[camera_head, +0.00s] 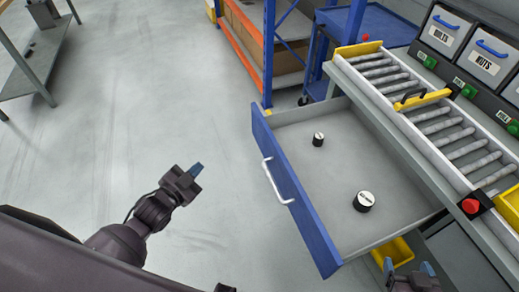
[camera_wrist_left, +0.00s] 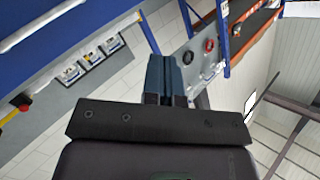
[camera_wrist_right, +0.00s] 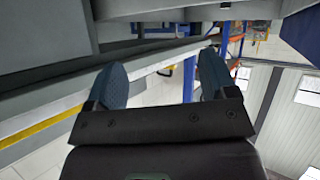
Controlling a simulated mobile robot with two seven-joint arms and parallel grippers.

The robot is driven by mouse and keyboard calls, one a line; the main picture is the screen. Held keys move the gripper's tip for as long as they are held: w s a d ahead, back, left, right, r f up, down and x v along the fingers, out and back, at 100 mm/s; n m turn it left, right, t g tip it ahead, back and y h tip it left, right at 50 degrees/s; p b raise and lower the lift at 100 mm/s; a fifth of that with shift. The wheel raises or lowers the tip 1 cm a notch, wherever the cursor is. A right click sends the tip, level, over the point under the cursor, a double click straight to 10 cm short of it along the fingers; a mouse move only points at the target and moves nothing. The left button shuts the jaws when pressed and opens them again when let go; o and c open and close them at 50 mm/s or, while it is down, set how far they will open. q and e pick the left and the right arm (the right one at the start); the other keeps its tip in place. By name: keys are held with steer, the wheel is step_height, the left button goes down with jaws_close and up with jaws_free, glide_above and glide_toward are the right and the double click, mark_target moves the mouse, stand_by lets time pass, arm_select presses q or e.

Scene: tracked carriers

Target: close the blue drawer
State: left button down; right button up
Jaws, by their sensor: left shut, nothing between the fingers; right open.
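The blue drawer (camera_head: 300,200) stands pulled out from the grey workbench, its blue front facing left with a white handle (camera_head: 274,180). Two black cylinders with pale tops (camera_head: 318,139) (camera_head: 364,201) stand inside on its grey floor. My left gripper (camera_head: 197,168) is shut and empty, left of the handle and clear of the front. In the left wrist view its fingers (camera_wrist_left: 165,78) are together. My right gripper (camera_head: 410,270) is low at the bottom edge, below the bench side and partly cut off. In the right wrist view its fingers (camera_wrist_right: 160,85) are apart with nothing between them.
A roller conveyor (camera_head: 440,125) with a yellow handled bar (camera_head: 422,100) runs along the bench above the drawer. A yellow bin (camera_head: 393,252) sits under the drawer. A blue cart (camera_head: 375,25) and blue-orange rack (camera_head: 268,50) stand behind. The floor left of the drawer is clear.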

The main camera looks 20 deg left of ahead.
arm_select(q)
steer(key=w+f+m+h+b, duration=0.5)
steer(key=w+m+b, duration=0.2)
steer(key=w+m, duration=0.15)
steer(key=m+g+h+b, duration=0.55)
steer(key=m+b, duration=0.35)
steer(key=m, duration=0.2)
glide_toward(259, 137)
steer(key=shift+h, duration=0.35)
steer(key=x, duration=0.2)
steer(key=b+x, duration=0.1)
steer(key=x, duration=0.1)
steer(key=b+x, duration=0.1)
steer(key=x, duration=0.1)
steer(key=shift+f, duration=0.25)
steer(key=shift+b+x, duration=0.35)
steer(key=shift+x, duration=0.45)
steer(key=shift+r, duration=0.15)
arm_select(e)
step_height(259, 137, down, 18)
steer(key=s+a+n+g, duration=0.1)
steer(key=n+g, duration=0.1)
steer(key=shift+s+a+y, duration=0.3)
steer(key=shift+r, duration=0.1)
